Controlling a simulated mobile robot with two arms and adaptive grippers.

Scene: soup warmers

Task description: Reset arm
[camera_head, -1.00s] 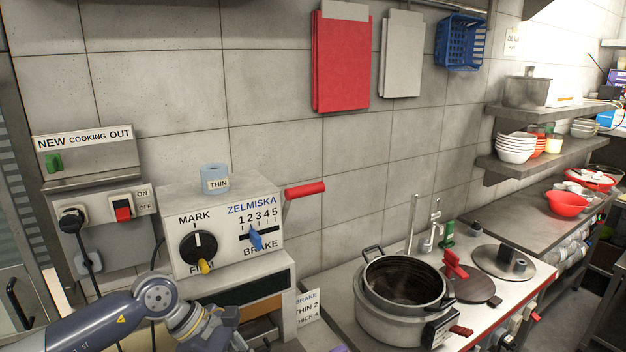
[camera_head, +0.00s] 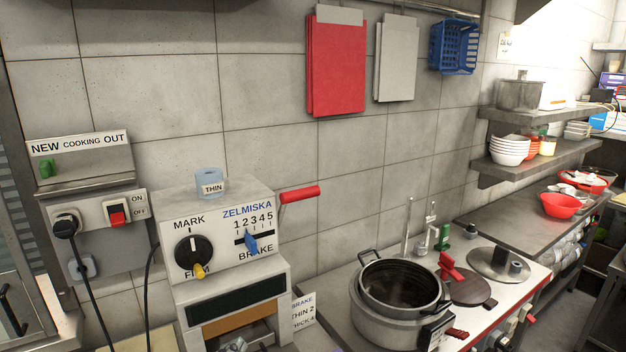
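Neither of my grippers shows in the head view now, and no part of my arms is in the picture. The grey ZELMISKA machine (camera_head: 222,222) stands at the left, with a black MARK knob (camera_head: 194,251), a blue BRAKE slider (camera_head: 251,243) and a red side lever (camera_head: 299,194). A light blue cylinder labelled THIN (camera_head: 210,182) stands on top of it. A dark pot (camera_head: 402,284) sits in a soup warmer (camera_head: 386,326) on the counter at the lower middle.
A wall panel with a red ON/OFF switch (camera_head: 118,215) and a plugged cable is at the left. A red lever (camera_head: 451,267) and a round metal lid (camera_head: 497,265) are right of the pot. Shelves hold white bowls (camera_head: 509,150) and a red bowl (camera_head: 562,205).

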